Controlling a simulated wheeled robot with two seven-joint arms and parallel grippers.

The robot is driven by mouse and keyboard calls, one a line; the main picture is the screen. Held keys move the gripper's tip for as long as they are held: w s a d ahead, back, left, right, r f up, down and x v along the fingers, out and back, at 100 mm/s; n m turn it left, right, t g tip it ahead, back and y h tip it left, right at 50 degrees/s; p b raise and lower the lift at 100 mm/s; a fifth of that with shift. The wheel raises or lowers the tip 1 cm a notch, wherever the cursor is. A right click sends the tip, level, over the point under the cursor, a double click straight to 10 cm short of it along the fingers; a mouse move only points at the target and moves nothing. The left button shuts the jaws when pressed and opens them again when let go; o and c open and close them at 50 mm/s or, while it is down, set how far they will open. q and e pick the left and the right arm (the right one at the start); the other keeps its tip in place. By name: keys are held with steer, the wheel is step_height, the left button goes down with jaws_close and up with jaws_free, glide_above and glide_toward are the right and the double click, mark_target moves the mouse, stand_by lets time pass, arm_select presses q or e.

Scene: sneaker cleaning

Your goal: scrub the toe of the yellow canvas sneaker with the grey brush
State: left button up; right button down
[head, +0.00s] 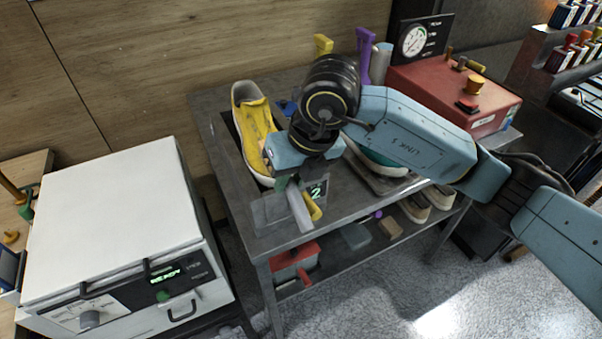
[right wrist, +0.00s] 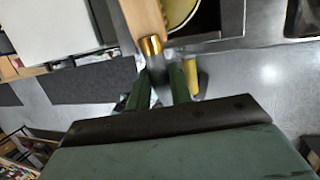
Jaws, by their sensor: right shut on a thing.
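The yellow canvas sneaker (head: 256,122) lies in a dark recess of the grey bench, its opening toward the wall and its front end toward me. My right gripper (head: 292,187) is over the bench's near left part, beside the sneaker's front end, and partly hides it. I cannot tell whether the brush touches the toe. My left gripper is out of view.
A white oven-like box (head: 118,220) with a "READY" display stands left. A teal shoe (head: 385,163) lies partly under my right arm. Upright yellow (head: 322,44) and purple (head: 364,55) handles and a red gauge box (head: 450,95) stand behind. Shoes and boxes occupy the lower shelf.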

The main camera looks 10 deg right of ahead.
steer(key=shift+s+a, duration=0.15)
steer(key=shift+a, duration=0.4)
steer(key=shift+s+a, duration=0.15)
steer(key=shift+a, duration=0.35)
steer(key=shift+r, duration=0.1)
steer(key=shift+a+p+v, duration=0.15)
steer(key=shift+p+v, duration=0.35)
steer(key=shift+v, duration=0.5)
steer(key=shift+a+p+v, duration=0.2)
steer(key=shift+p+v, duration=0.35)
steer(key=shift+v, duration=0.4)
steer(key=shift+a+p+v, duration=0.15)
steer(key=shift+p+v, duration=0.35)
steer(key=shift+v, duration=0.5)
steer(key=shift+s+r, duration=0.1)
steer(key=shift+s, duration=0.1)
steer(key=v, duration=0.1)
steer(key=p+v, duration=0.1)
steer(key=v, duration=0.1)
steer(key=shift+s+a, duration=0.1)
steer(key=shift+a, duration=0.2)
